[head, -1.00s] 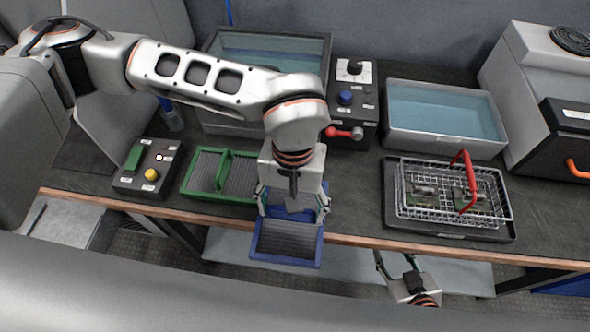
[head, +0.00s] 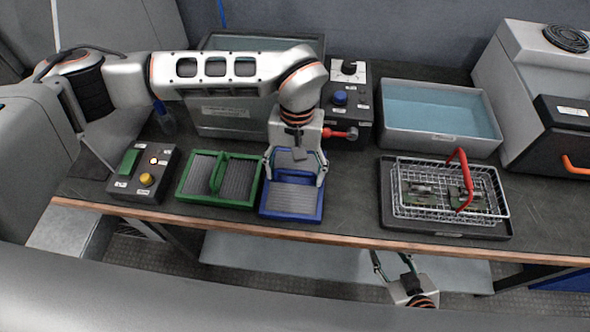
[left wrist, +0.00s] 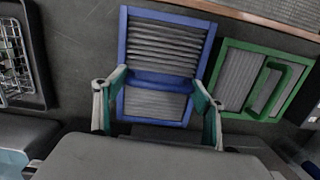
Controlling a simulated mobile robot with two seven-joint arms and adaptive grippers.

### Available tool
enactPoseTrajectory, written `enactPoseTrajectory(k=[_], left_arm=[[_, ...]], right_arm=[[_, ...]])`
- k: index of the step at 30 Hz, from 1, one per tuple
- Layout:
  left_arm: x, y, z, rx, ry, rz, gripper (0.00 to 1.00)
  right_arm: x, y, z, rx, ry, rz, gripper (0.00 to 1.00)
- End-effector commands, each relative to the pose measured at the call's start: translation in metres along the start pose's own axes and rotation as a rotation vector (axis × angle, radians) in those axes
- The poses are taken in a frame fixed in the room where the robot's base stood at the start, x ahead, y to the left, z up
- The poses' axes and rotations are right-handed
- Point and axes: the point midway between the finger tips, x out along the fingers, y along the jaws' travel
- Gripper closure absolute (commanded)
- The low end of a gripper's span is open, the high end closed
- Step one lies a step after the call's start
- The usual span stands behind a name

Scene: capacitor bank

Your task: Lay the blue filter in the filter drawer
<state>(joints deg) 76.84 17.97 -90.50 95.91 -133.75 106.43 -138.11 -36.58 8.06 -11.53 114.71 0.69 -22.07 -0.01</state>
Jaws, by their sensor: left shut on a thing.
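The blue filter (head: 291,201) is a ribbed panel in a blue frame, near the front edge of the bench. My left gripper (head: 296,178) is over it, shut on it, with one finger at each side. The left wrist view shows the blue filter (left wrist: 167,48) between the two fingers of the left gripper (left wrist: 159,88). I cannot tell whether the filter touches the bench. My right gripper (head: 393,262) is low in front of the bench, its fingers apart and empty. I cannot make out a filter drawer in these views.
A green filter (head: 240,184) with a handle lies close left of the blue one. A button box (head: 128,190) stands further left. A wire basket (head: 420,216) on a dark tray is to the right, with a water tank (head: 440,146) behind. Bare bench (head: 350,200) lies between.

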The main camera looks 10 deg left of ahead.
Motion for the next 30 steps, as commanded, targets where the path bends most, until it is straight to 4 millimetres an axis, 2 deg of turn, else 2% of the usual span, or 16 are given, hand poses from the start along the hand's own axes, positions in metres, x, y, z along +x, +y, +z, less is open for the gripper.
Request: enactPoseTrajectory(k=[9, 10, 11, 23, 26, 30], left_arm=[[0.002, 0.0, -0.001, 0.001, 0.003, 0.0, 0.57], [0.001, 0.0, -0.001, 0.001, 0.003, 0.0, 0.22], [0.001, 0.0, -0.001, 0.001, 0.003, 0.0, 0.15], [-0.002, 0.0, 0.0, 0.001, 0.003, 0.001, 0.13], [-0.011, 0.0, -0.002, 0.001, 0.007, 0.0, 0.13], [-0.035, 0.0, -0.002, 0.002, 0.009, 0.0, 0.13]], right_arm=[[0.0, 0.0, 0.001, -0.001, 0.0, 0.0, 0.6], [0.0, 0.0, 0.0, -0.001, 0.0, 0.001, 0.6], [0.0, 0.0, 0.0, -0.001, 0.001, 0.001, 0.6], [0.002, 0.002, -0.008, -0.003, 0.012, 0.003, 0.6], [0.003, 0.003, -0.009, -0.003, 0.015, 0.003, 0.6], [0.002, 0.002, -0.011, -0.002, 0.017, 0.002, 0.6]])
